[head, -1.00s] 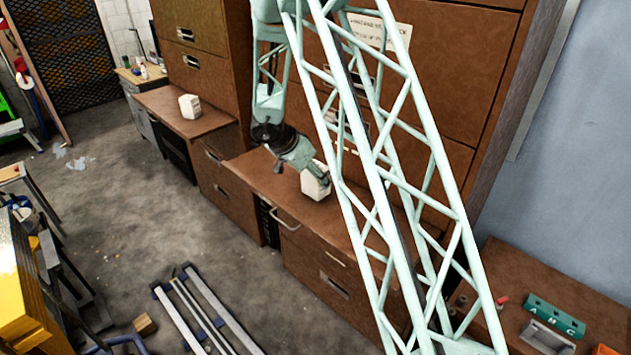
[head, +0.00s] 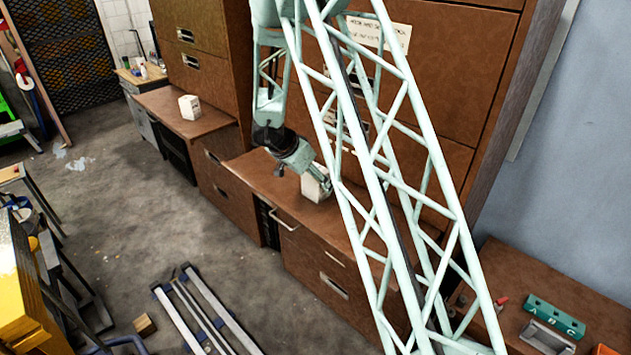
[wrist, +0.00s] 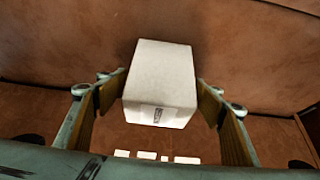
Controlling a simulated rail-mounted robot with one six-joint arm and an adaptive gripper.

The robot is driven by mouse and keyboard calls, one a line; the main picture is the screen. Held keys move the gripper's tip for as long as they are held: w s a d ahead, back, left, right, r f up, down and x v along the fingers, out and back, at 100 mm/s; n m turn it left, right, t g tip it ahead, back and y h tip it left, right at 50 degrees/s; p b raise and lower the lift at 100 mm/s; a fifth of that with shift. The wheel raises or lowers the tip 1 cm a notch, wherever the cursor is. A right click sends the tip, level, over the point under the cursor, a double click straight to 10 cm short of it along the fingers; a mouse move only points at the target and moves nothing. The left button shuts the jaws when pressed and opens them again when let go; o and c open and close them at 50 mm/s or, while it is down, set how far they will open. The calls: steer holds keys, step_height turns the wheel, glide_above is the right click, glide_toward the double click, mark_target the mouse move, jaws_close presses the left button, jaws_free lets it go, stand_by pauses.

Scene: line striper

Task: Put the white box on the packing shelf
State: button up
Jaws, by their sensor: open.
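A white box (head: 315,184) stands on the brown ledge (head: 262,174) of the near cabinet, partly hidden by my arm in the head view. In the wrist view the white box (wrist: 161,83) lies between the two fingers, with a small dark label on its near face. My gripper (wrist: 163,101) is open, with a finger on each side of the box and a gap showing beside the right finger. It also shows in the head view (head: 324,182), right at the box. A second white box (head: 189,107) stands on the farther brown ledge.
A sign (head: 378,33) hangs on the cabinet front. At right, a brown bench (head: 480,255) holds a green lettered block (head: 554,316) and a grey tray (head: 546,336). A metal frame (head: 205,315) and a wooden block (head: 145,324) lie on the floor.

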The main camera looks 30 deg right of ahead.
steer(key=shift+r, duration=0.15)
steer(key=shift+a+r, duration=0.3)
steer(key=shift+r, duration=0.25)
steer(key=p+v, duration=0.1)
steer(key=v, duration=0.9)
steer(key=shift+s+a+r, duration=0.15)
steer(key=shift+a+r, duration=0.1)
steer(key=shift+r, duration=0.05)
